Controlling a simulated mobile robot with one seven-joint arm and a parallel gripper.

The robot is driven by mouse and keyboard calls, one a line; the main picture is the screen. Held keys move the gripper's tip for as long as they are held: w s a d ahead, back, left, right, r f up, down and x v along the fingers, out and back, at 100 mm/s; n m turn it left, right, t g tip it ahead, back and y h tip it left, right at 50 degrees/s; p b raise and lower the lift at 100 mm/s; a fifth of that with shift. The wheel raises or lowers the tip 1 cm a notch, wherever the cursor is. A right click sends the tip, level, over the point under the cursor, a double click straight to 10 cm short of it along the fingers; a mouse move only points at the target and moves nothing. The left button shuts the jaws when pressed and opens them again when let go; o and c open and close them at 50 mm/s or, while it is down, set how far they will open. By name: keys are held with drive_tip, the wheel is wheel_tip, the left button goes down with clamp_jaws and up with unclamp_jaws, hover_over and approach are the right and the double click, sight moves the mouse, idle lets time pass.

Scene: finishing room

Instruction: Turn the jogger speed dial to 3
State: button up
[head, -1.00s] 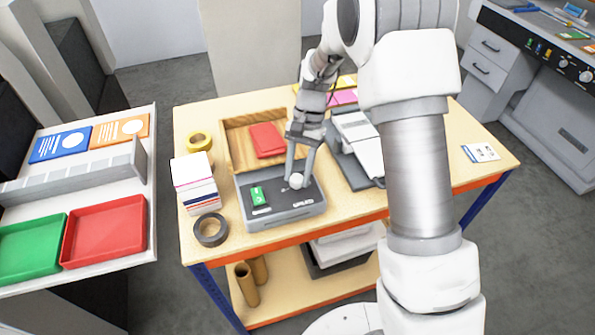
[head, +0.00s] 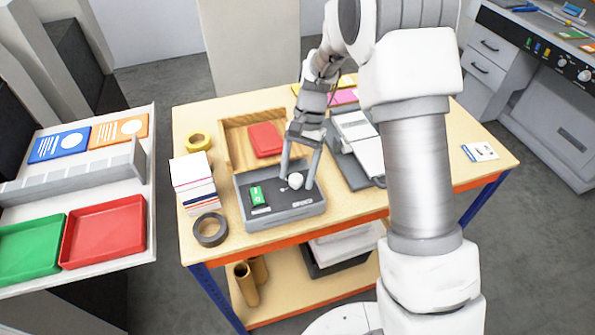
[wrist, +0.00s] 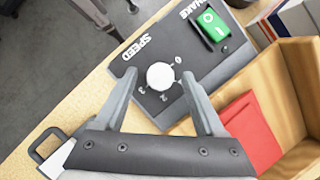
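The jogger (head: 285,213) is a dark grey box at the table's front edge. Its round white speed dial (head: 296,181) sits on its top, right of a green switch (head: 257,195). In the wrist view the dial (wrist: 160,76) is beside the word SPEED, with the numbers 0, 2 and 3 readable around it. I cannot make out a pointer on the dial. My gripper (head: 297,184) is open over the jogger. In the wrist view its fingers stand on either side of the dial, with a visible gap on both sides.
A wooden tray (head: 233,140) with red sheets (head: 265,139) lies behind the jogger. A stack of cards (head: 193,180) and a dark tape roll (head: 210,230) stand at its left. A grey device with white paper (head: 357,140) is close on the right.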

drive_tip(key=shift+w+r, duration=0.1)
drive_tip(key=shift+r, duration=0.05)
drive_tip(key=v, duration=1.7)
drive_tip(key=shift+w, duration=0.1)
